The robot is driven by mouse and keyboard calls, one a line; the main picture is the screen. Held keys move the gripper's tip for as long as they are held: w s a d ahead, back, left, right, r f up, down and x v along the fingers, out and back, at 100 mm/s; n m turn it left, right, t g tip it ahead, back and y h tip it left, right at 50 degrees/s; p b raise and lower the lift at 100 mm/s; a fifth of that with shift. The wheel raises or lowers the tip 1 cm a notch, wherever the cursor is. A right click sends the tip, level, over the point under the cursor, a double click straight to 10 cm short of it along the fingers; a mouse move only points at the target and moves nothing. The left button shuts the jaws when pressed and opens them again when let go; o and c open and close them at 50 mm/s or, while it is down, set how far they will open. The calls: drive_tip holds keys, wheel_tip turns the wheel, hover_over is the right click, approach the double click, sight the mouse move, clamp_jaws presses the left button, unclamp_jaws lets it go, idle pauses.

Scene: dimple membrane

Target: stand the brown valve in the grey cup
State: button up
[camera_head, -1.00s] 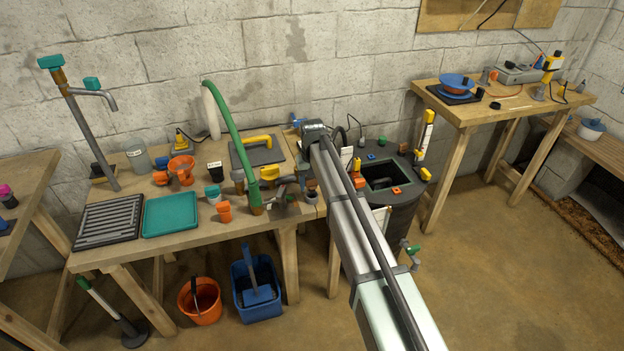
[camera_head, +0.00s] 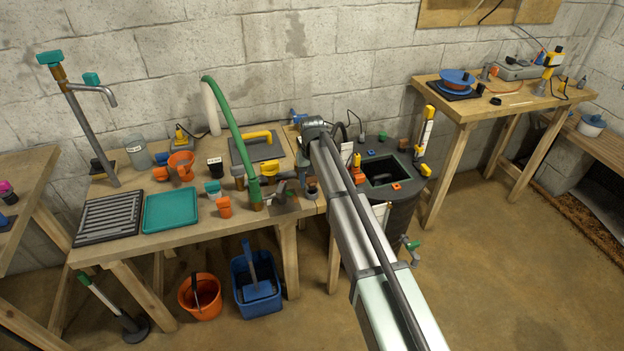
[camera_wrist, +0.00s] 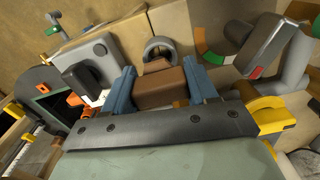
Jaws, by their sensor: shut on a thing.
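My gripper (camera_wrist: 162,89) is shut on the brown valve (camera_wrist: 160,90), with a blue finger on each side of its blocky brown body. Its lower part is hidden behind the dark gripper plate. A grey ring-shaped rim (camera_wrist: 158,46) shows just beyond the valve in the wrist view; it may be the grey cup, but I cannot tell for sure. The valve looks apart from or in front of this rim; whether they touch is unclear. In the head view my arm hides most of the gripper, which is over the right end of the workbench.
In the wrist view, a grey box with a black knob (camera_wrist: 88,75) lies left and yellow parts (camera_wrist: 262,108) lie right. In the head view, the workbench holds a green hose (camera_head: 232,130), a teal tray (camera_head: 171,211) and orange cups. A dark drum (camera_head: 398,205) stands right of the bench.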

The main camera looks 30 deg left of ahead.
sight(312, 187)
drive_tip(key=shift+f, duration=1.9)
idle(1.0)
drive_tip(key=o, duration=1)
drive_tip(key=shift+r, duration=0.1)
wheel_tip(312, 187, up, 14)
drive_tip(key=shift+f, duration=0.15)
